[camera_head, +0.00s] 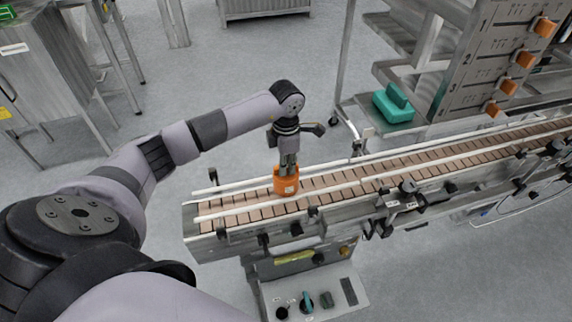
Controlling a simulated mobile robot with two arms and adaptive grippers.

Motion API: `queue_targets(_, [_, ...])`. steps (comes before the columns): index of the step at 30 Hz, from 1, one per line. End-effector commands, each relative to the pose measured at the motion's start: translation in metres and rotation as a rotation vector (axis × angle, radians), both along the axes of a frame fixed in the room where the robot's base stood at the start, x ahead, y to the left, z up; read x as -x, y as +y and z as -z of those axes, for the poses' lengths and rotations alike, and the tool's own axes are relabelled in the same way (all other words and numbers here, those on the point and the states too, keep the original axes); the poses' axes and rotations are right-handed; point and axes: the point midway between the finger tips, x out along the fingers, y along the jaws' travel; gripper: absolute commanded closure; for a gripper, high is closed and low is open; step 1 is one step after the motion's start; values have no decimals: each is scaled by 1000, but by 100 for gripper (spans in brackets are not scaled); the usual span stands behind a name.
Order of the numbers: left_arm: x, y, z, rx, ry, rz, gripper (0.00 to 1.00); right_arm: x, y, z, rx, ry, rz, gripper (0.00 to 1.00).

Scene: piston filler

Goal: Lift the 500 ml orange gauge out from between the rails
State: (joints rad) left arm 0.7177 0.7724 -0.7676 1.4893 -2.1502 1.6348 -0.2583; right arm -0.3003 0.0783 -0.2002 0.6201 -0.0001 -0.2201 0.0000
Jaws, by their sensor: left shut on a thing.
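The orange gauge (286,184) stands upright at the near left part of the conveyor, between the two pale guide rails (345,186). A small pale label shows on its front side. My left gripper (288,168) points straight down from above and is shut on the top of the gauge, with the fingers partly hidden by the gauge's rim. Whether the gauge's base touches the belt is hard to tell. My right gripper is not in view.
The brown slatted conveyor belt (420,164) runs off to the upper right, bare beyond the gauge. A grey rack (490,60) with orange pieces and a teal object (393,104) stands behind it. A control panel (318,295) sits below the belt's near side.

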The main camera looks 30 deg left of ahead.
Motion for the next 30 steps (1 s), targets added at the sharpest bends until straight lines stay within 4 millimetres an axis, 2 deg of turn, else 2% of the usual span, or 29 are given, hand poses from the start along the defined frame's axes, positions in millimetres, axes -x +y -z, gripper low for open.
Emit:
queue_targets(24, [0,0,-35,0,-1,-1,100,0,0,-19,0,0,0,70])
queue_targets(30, [0,0,-38,0,-1,-1,100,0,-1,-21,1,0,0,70])
